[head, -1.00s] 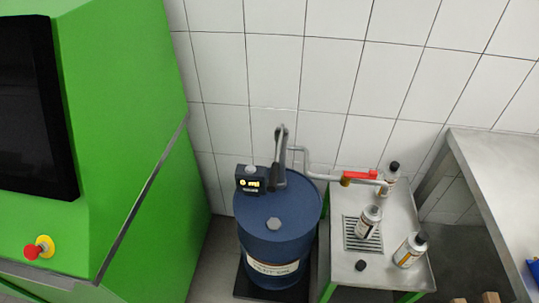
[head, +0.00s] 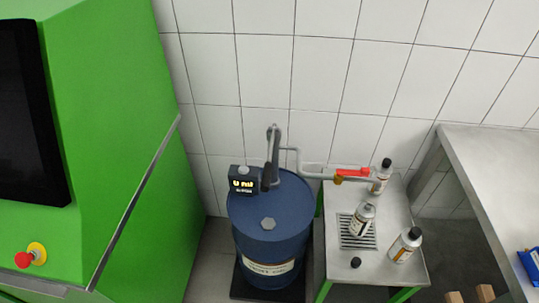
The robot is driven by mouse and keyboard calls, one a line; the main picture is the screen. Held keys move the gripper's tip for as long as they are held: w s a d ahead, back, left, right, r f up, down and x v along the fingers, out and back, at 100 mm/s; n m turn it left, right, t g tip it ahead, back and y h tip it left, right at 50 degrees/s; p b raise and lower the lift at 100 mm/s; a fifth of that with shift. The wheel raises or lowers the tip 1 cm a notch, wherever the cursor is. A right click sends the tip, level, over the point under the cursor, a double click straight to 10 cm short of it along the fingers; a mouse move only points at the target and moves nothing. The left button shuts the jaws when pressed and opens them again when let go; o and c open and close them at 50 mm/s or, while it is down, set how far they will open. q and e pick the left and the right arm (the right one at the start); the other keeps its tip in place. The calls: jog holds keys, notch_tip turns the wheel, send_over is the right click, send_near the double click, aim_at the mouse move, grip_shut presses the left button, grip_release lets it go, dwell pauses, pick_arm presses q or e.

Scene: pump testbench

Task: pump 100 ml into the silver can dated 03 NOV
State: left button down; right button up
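A silver can (head: 361,220) without a cap stands on the drip grate (head: 350,241) of the small steel table, close to the spout. Two more silver cans with black caps stand on that table, one behind the spout (head: 383,176) and one at the front right (head: 404,246). I cannot read their dates. A loose black cap (head: 356,263) lies on the tabletop. A blue drum (head: 268,224) carries a hand pump (head: 270,160) and a lit display (head: 246,183), which seems to read 0 ml. A red valve lever (head: 352,171) sits on the pipe. Neither gripper is visible.
A green machine (head: 110,130) with a red stop button (head: 26,258) stands at the left. A steel bench (head: 490,180) is at the right, with a blue object (head: 531,265) on it. The small table (head: 400,283) has bare steel at its front.

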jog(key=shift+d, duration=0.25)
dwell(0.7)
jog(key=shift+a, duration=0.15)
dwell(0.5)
